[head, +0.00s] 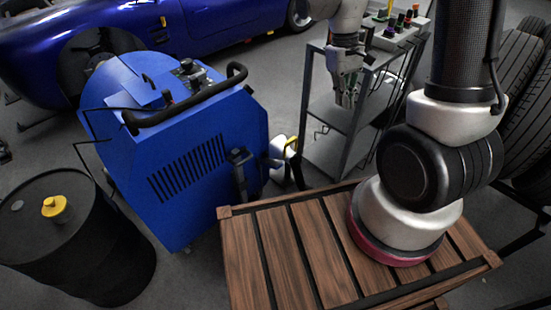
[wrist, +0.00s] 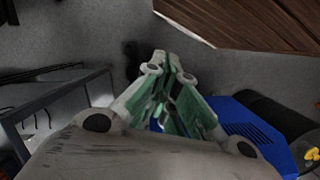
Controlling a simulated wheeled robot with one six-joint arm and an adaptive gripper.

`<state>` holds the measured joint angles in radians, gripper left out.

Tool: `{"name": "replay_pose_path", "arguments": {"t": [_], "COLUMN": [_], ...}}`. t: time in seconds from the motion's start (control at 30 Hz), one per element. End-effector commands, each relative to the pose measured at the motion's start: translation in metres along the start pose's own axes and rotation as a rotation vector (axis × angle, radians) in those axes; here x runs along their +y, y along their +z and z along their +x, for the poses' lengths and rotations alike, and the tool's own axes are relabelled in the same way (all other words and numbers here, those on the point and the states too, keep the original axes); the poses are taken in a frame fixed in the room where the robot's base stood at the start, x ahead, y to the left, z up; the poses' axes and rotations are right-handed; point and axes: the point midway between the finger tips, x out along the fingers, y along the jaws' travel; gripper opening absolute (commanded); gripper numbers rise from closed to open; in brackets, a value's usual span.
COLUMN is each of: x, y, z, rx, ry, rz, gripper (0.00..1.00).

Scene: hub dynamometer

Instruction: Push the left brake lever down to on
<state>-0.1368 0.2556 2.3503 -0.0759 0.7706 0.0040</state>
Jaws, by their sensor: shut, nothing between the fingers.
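The blue dynamometer cabinet (head: 190,160) stands left of centre in the head view, with a black bar handle (head: 190,98) along its top edge. Small dark controls (head: 187,70) sit on its top; I cannot tell which, if any, is the left brake lever, or its position. My gripper (head: 346,104) points down, shut and empty, to the right of the cabinet and apart from it, in front of the metal shelf cart. In the wrist view, my gripper (wrist: 170,62) has its green-padded fingers together over the floor, and part of the blue cabinet (wrist: 245,122) shows at lower right.
The grey shelf cart (head: 311,115) stands close to my gripper, with coloured items on top. A wooden slatted platform (head: 290,250) is in front. A black drum (head: 75,245) stands at left, a blue car (head: 180,25) behind, tyres (head: 520,80) at right.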

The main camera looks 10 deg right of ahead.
Motion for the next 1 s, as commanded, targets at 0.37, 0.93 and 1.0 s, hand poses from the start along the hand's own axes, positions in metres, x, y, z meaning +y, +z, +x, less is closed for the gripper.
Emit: {"name": "replay_pose_path", "arguments": {"t": [0.37,0.93,1.0], "x": [-0.012,-0.055,-0.064], "y": [-0.079,-0.204,-0.237], "z": [0.106,0.304,0.311], "rx": [-0.036,0.181,0.289], "ry": [0.026,-0.002,-0.017], "rz": [-0.096,-0.272,-0.294], "gripper": [0.0,0.0,0.0]}}
